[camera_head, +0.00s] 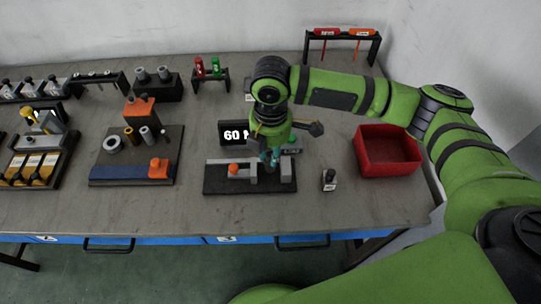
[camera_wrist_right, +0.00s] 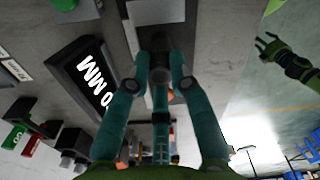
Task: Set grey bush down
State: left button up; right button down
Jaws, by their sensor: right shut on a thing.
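My right gripper (camera_head: 268,158) points down over the dark fixture (camera_head: 225,187) with grey blocks and an orange knob (camera_head: 233,168). In the right wrist view its teal fingers (camera_wrist_right: 161,80) are closed around a small dark grey round piece (camera_wrist_right: 160,75), which looks like the grey bush. The piece is low, at or just above the fixture's right-hand grey blocks; I cannot tell if it touches. In the head view the gripper hides it. A green arm with dark fingers, likely my left gripper (camera_wrist_right: 268,44), shows small in the wrist view; its opening is unclear.
A sign reading 60 (camera_head: 233,134) stands close behind the fixture. A red bin (camera_head: 388,168) and a small dark block (camera_head: 329,180) stand to the right. A mat (camera_head: 172,142) with a ring, bushes and orange clamp lies left. The front table strip is clear.

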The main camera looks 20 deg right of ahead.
jog(key=shift+f, duration=1.25)
jog(key=shift+f, duration=0.2)
jog(key=c, duration=1.1)
grip_release()
jog(key=shift+r, duration=0.1)
notch_tip(320, 180, up, 12)
jog(key=shift+r+b, duration=0.1)
jog(key=shift+b, duration=0.6)
